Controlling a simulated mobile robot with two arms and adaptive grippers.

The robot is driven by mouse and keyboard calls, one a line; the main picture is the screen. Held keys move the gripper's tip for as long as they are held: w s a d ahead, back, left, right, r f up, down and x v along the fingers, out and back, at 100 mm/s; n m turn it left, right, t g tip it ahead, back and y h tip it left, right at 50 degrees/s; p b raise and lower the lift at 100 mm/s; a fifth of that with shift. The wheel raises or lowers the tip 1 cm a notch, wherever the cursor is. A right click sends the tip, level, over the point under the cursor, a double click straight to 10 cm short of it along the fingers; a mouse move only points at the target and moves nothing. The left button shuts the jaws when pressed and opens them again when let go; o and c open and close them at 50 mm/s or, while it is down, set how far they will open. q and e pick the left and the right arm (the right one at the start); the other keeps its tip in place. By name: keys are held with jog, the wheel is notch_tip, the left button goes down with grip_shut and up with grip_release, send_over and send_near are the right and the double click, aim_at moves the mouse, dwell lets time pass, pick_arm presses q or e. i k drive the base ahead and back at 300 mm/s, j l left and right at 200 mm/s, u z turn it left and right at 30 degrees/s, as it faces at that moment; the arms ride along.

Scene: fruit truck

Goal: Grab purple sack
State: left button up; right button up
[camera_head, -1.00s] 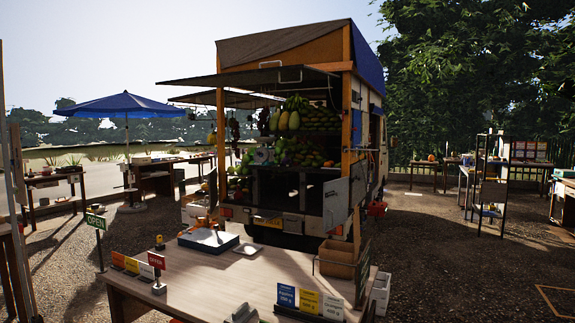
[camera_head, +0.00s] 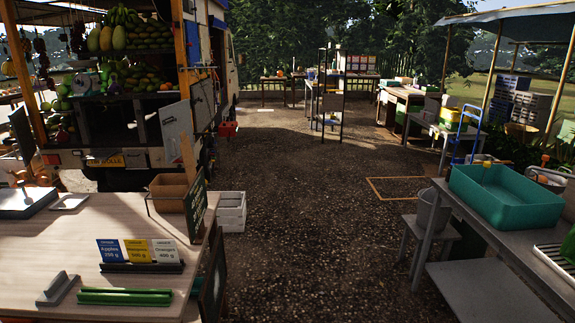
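I cannot make out a purple sack in the head view. Neither of my grippers is in view. The nearest thing is a wooden table (camera_head: 60,260) at the lower left. A teal tub (camera_head: 506,196) stands on a grey table at the right, and the view into it is partial.
A fruit truck (camera_head: 130,155) stands at the left. A cardboard box (camera_head: 170,192) and price cards (camera_head: 138,251) are on the wooden table. White crates (camera_head: 231,211) stand on the gravel beside it. Open gravel (camera_head: 310,215) runs between the tables towards a shelf rack (camera_head: 329,105).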

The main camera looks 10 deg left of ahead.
aim_at(111, 88)
jog(key=i+l, duration=0.1)
jog(key=i, duration=0.4)
jog(key=i+l+u, duration=0.1)
jog(key=i, duration=0.4)
jog(key=i+l, duration=0.15)
jog(key=i, duration=0.35)
jog(key=i+l+u, duration=0.1)
jog(key=i, duration=0.4)
jog(key=i+l+u, duration=0.2)
jog(key=i, duration=1.7)
jog(key=i+u, duration=0.7)
jog(key=i, duration=0.2)
jog(key=i+l+u, duration=0.2)
jog(key=i+u, duration=0.15)
jog(key=i+l+u, duration=0.35)
jog(key=i, duration=0.15)
jog(key=i+j+u, duration=0.5)
jog(key=i+u, duration=1.05)
jog(key=i+j+z, duration=0.2)
jog(key=i, duration=0.4)
jog(key=i+z, duration=0.15)
jog(key=i, duration=0.45)
